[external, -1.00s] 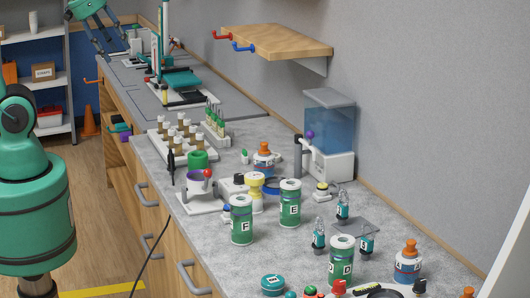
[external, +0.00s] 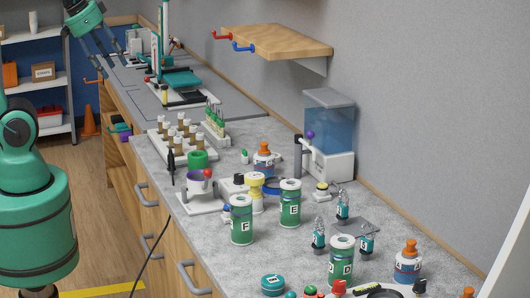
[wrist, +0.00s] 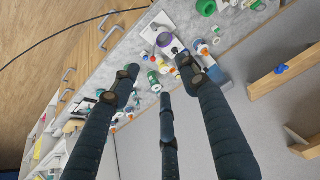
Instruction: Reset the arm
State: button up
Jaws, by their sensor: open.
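My gripper (external: 112,60) shows small at the upper left of the external view, in the air near the far end of the bench. Its dark fingers point down and right from a green body. In the wrist view my gripper (wrist: 157,77) has three dark fingers spread wide apart. It is open and nothing is between the fingers. A large green part of my arm fills the left edge of the external view. The fingers hide parts of the bench in the wrist view.
A grey bench (external: 235,150) carries several lettered jars, including jar E (external: 290,203), small bottles, a vial rack (external: 177,137) and a blue water tank (external: 328,125). A wooden shelf (external: 276,42) with hooks juts from the wall. The air above the bench's middle looks clear.

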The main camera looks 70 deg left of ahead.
notch_tip(320, 180, down, 6)
jog(key=b, duration=0.5)
notch_tip(320, 180, down, 12)
jog(key=b, duration=1.1)
jog(key=shift+b, duration=0.4)
